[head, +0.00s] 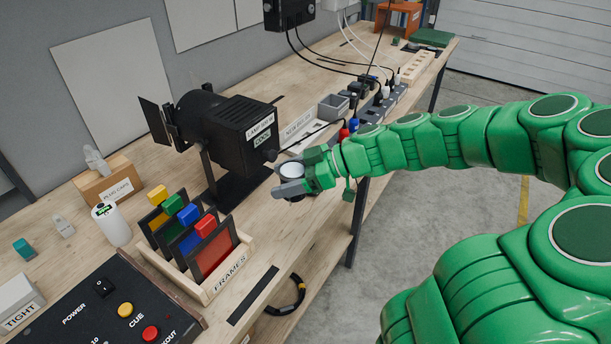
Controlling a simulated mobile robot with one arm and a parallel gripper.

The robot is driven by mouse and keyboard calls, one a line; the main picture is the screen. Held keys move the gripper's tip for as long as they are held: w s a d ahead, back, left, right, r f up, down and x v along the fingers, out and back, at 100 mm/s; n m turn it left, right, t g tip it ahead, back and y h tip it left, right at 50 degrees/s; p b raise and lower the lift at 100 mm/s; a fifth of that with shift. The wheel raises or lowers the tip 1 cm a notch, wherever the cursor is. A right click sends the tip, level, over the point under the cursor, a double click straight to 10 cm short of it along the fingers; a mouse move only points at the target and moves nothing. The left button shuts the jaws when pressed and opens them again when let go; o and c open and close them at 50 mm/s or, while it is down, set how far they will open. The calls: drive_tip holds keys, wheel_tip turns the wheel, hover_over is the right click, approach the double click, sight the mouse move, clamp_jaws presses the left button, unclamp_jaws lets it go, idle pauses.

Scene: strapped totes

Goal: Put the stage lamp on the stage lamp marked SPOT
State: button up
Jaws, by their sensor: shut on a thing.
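A black stage lamp (220,122) stands upright on a dark base on the wooden bench. Its barn-door flaps face left, and its rear box carries two labels, the lower reading COOL. I cannot read SPOT on it. My gripper (286,180) is at the bench's right edge, just right of the lamp's base. It is shut on a small round thing (292,170) with a white top and a dark lower part. The fingers hide much of it, so I cannot tell whether it touches the bench.
A FRAMES rack (205,287) with coloured filters stands in front of the lamp. A control box (90,315) with buttons is at the front left. A NEW BULBS holder (298,128), a grey bin (333,108) and cabled plugs lie behind. A white cylinder (112,224) stands left.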

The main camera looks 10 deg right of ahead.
drive_tip(key=d+r+m+t+h, duration=0.2)
drive_tip(key=d+r+m+t, duration=0.2)
drive_tip(key=d+r, duration=0.3)
drive_tip(key=w+f, duration=0.2)
drive_tip(key=w, duration=0.2)
drive_tip(key=w+f, duration=0.3)
drive_tip(key=w, duration=0.1)
drive_tip(key=w+f, duration=0.3)
drive_tip(key=w, duration=0.2)
drive_tip(key=shift+d+f, duration=0.15)
drive_tip(key=shift+d, duration=0.25)
drive_tip(key=shift+w+f+t, duration=0.3)
drive_tip(key=shift+w+f, duration=0.25)
drive_tip(key=shift+f, duration=0.15)
drive_tip(key=shift+w+f, duration=0.1)
drive_tip(key=shift+f, duration=1.45)
drive_tip(key=shift+f, duration=0.15)
drive_tip(key=o, duration=1.2)
